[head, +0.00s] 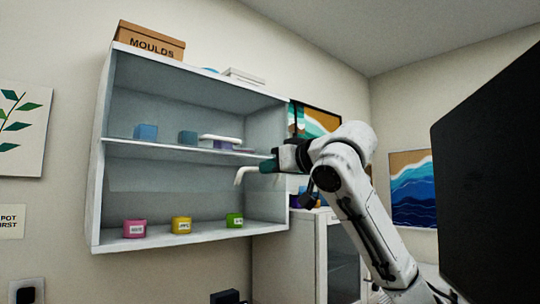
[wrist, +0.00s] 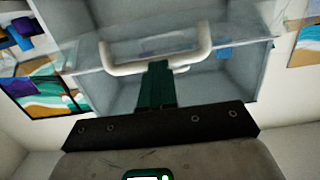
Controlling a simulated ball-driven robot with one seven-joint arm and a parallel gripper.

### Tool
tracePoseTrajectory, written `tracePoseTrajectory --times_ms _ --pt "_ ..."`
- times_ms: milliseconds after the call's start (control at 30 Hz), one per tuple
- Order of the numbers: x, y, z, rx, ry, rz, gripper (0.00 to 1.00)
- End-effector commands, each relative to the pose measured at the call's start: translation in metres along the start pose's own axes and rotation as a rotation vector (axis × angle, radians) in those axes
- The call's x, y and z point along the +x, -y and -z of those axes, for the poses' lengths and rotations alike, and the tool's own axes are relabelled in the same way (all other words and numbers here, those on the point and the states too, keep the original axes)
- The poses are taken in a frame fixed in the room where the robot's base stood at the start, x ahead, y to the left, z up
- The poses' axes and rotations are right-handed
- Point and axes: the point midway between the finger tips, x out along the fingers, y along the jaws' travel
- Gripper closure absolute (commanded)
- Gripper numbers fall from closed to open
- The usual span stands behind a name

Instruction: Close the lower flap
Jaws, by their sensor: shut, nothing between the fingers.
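The white cabinet (head: 98,185) hangs on the wall with an open-looking front and a middle shelf. A clear lower flap shows faintly below the shelf, seemingly tilted out. Its white handle (head: 242,174) is beside my gripper (head: 266,167). In the wrist view the handle (wrist: 125,70) spans the clear flap (wrist: 85,58). My green fingers (wrist: 157,70) are shut and empty, with their tips overlapping the handle's middle in the picture; I cannot tell if they touch it. A second white handle (head: 220,138) shows at shelf height.
Pink (head: 135,229), yellow (head: 181,226) and green (head: 235,220) pots stand on the cabinet floor. Blue blocks (head: 146,132) sit on the shelf. A MOULDS box (head: 150,40) is on top. A white cupboard (head: 290,255) stands below right; a dark panel (head: 488,180) fills the right.

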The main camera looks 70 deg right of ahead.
Motion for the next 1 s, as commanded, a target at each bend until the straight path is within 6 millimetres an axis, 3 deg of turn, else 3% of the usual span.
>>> tracePoseTrajectory --times_ms 33,100,567,767,1000 --pt "0.008 -0.002 -0.022 0.007 -0.029 0.005 1.0" --pt "0.014 -0.004 -0.033 0.006 -0.074 0.006 1.0" --pt "0.061 -0.007 -0.101 0.003 -0.398 0.008 1.0" --pt "0.094 -0.007 -0.128 0.001 -0.559 0.008 1.0" --pt "0.137 -0.008 -0.15 -0.003 -0.552 0.007 1.0"
